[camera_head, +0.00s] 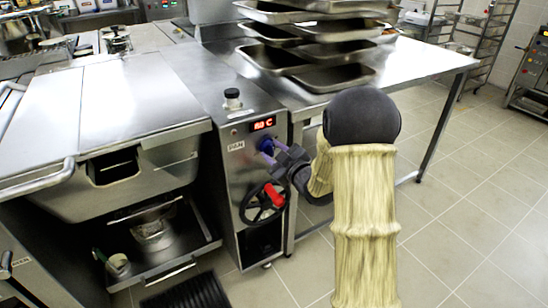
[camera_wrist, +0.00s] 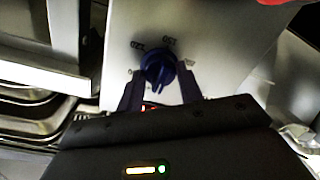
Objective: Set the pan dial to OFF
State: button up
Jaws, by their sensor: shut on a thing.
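The blue pan dial (camera_head: 265,145) sits on the steel front panel (camera_head: 233,165), just below a red-lit display (camera_head: 263,124) and beside a label reading PAN. In the wrist view the dial (camera_wrist: 158,66) lies between my two dark fingers, with printed numbers around it, upside down. My gripper (camera_head: 273,152) is shut on the dial from the front; it also shows in the wrist view (camera_wrist: 160,76). The fingers partly cover the scale, and I cannot tell which mark the dial points to. The display is too small to read surely.
A black handwheel with a red handle (camera_head: 273,195) is on the same panel, just below my gripper. A steel table (camera_head: 420,62) with stacked trays (camera_head: 335,78) stands behind. The lidded pan (camera_head: 120,95) is at left. Tiled floor (camera_head: 470,220) is clear at right.

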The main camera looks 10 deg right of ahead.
jog(key=shift+f, duration=0.1)
dwell(0.4)
jog(key=o, duration=1)
jog(key=shift+s, duration=0.1)
jog(key=f+b+v, duration=0.1)
jog(key=b+v, duration=0.1)
jog(key=v, duration=1.2)
jog(key=shift+s+d+r, duration=0.2)
jog(key=shift+s+r, duration=0.05)
jog(key=shift+r, duration=0.1)
jog(key=b, duration=0.3)
jog(key=shift+s+d+n, duration=0.1)
jog(key=shift+s+n, duration=0.1)
jog(key=shift+n, duration=0.1)
